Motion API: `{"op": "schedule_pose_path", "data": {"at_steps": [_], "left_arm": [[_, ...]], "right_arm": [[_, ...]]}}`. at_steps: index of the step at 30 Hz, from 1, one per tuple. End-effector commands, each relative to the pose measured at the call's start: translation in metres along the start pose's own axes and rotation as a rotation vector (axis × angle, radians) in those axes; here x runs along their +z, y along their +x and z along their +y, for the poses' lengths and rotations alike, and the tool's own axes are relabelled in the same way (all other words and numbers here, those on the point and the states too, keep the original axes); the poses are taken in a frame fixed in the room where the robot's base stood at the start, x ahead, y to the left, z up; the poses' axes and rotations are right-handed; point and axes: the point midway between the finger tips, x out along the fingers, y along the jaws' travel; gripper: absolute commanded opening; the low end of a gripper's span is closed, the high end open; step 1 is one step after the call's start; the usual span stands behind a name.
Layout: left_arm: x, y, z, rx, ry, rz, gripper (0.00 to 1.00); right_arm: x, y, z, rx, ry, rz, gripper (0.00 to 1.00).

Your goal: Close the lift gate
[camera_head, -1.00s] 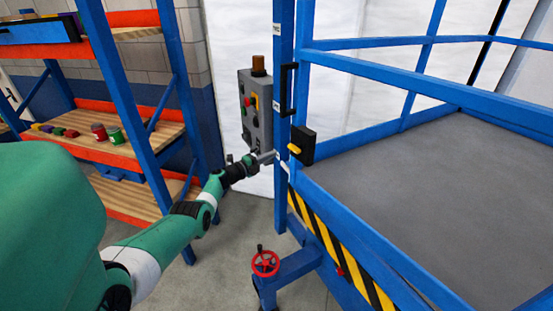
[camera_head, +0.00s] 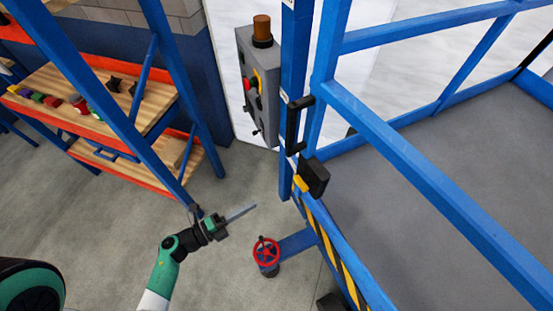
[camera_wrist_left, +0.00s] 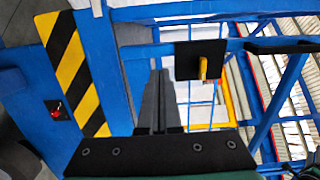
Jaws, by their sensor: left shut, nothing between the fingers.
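The lift's blue gate frame (camera_head: 385,150) stands at the right in the head view. A black upright handle (camera_head: 293,125) is by the blue post. Below it is a black latch box (camera_head: 316,178) with a yellow knob (camera_head: 300,183). In the left wrist view the latch box (camera_wrist_left: 187,60) and knob (camera_wrist_left: 203,68) are ahead and slightly right of my fingers. My left gripper (camera_head: 246,211) is shut and empty, left of the latch and apart from it. Its closed fingers (camera_wrist_left: 160,75) also show in the wrist view. Whether the gate is latched I cannot tell. My right gripper is out of view.
A grey control box (camera_head: 258,90) hangs left of the post. A shelf rack (camera_head: 130,100) is at the left. The floor between has free room.

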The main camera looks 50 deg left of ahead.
Motion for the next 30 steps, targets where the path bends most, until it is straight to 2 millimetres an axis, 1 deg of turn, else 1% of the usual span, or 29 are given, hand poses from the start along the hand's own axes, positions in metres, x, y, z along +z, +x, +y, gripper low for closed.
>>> {"op": "schedule_pose_path", "data": {"at_steps": [1, 5, 8, 10, 14, 18, 24, 27, 30], "left_arm": [[0.000, 0.002, -0.004, -0.002, 0.003, 0.005, 0.00], [0.001, 0.004, -0.001, -0.003, 0.005, 0.005, 0.00], [0.001, 0.010, -0.001, -0.004, 0.006, 0.007, 0.00], [0.000, 0.019, -0.002, -0.004, 0.007, 0.010, 0.00], [0.000, 0.044, -0.002, -0.005, 0.006, 0.012, 0.00], [0.000, 0.076, -0.001, -0.005, 0.006, 0.010, 0.00], [0.001, 0.117, -0.001, -0.005, 0.005, 0.006, 0.00], [0.001, 0.130, -0.001, -0.004, 0.005, 0.005, 0.00], [0.001, 0.139, -0.001, -0.003, 0.005, 0.003, 0.00]], "right_arm": [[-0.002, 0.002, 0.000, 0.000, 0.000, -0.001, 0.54], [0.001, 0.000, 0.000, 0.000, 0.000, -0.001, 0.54], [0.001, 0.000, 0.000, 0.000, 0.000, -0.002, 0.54], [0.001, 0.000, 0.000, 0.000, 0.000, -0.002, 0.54], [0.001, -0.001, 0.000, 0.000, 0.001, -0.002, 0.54], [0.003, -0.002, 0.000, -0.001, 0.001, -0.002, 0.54], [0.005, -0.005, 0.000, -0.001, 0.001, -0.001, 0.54], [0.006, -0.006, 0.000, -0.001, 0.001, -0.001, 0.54], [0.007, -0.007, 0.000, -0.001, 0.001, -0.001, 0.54]]}}
